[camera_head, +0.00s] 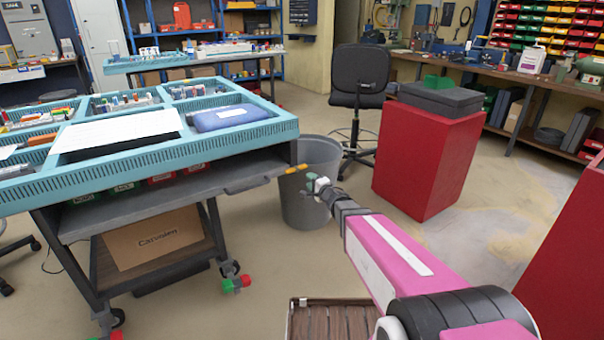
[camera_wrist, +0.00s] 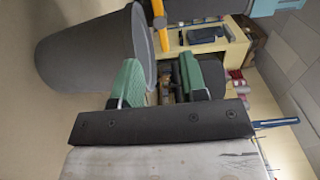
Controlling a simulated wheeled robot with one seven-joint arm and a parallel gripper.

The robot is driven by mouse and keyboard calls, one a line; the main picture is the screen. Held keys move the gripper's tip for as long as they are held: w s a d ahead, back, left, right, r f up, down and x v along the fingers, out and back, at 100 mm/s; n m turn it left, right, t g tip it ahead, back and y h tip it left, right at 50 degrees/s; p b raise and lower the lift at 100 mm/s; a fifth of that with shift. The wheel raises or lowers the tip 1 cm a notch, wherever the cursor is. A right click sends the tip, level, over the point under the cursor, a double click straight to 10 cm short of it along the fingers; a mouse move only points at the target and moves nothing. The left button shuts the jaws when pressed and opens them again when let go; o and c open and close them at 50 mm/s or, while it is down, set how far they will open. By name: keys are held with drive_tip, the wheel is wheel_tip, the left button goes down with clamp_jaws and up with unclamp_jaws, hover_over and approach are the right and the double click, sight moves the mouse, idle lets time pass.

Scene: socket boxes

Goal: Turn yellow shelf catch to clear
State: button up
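The yellow shelf catch (camera_head: 292,169) is a small yellow-orange bar at the right front corner of the cart's grey shelf (camera_head: 150,195). It points out past the shelf edge to the right. In the wrist view the yellow catch (camera_wrist: 160,22) shows at the top edge, partly cut off. My gripper (camera_head: 318,184) is just right of and slightly below the catch in the head view, apart from it. In the wrist view the green pads of my gripper (camera_wrist: 167,82) stand apart with nothing held between them. The catch lies beyond the fingertips.
A grey bin (camera_head: 310,215) stands on the floor behind my gripper and also fills the left of the wrist view (camera_wrist: 85,55). The teal tray top (camera_head: 285,122) lies above the shelf. A red cabinet (camera_head: 425,165) and a black chair (camera_head: 358,75) stand further back.

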sight(298, 170)
drive_tip(key=x, duration=1)
drive_tip(key=shift+w+a, duration=0.1)
drive_tip(key=shift+c, duration=0.3)
clamp_jaws()
